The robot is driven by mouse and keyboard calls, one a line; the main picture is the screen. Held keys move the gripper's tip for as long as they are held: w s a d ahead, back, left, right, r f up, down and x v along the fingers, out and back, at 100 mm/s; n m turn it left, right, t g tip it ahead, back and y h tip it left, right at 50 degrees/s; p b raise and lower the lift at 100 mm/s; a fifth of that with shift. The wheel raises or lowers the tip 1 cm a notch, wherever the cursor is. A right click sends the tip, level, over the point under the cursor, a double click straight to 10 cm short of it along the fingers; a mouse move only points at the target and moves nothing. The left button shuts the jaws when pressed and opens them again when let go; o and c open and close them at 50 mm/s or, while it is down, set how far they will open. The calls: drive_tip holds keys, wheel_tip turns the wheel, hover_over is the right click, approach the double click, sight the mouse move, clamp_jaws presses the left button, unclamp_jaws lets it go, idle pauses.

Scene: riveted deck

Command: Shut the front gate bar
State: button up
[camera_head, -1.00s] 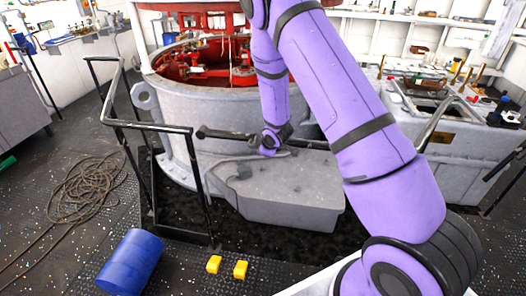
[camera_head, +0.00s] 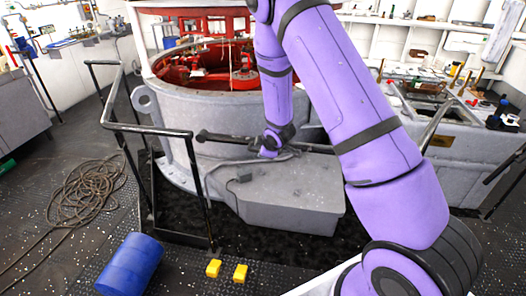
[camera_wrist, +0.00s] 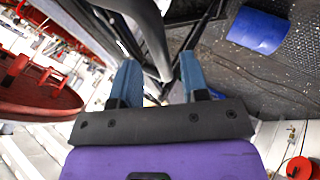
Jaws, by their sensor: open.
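The front gate bar (camera_head: 228,138) is a thin dark bar.
A black railing (camera_head: 150,128) stands left of the housing (camera_head: 210,112), which has red machinery (camera_head: 240,75) inside. The grey casing (camera_head: 290,190) juts out below my gripper. A blue drum (camera_head: 130,264), yellow blocks (camera_head: 226,270) and coiled rope (camera_head: 88,188) lie on the deck.

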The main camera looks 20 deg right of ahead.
drive_tip(key=v, duration=0.8)
drive_tip(key=shift+s+r, duration=0.25)
drive_tip(key=shift+r, duration=0.05)
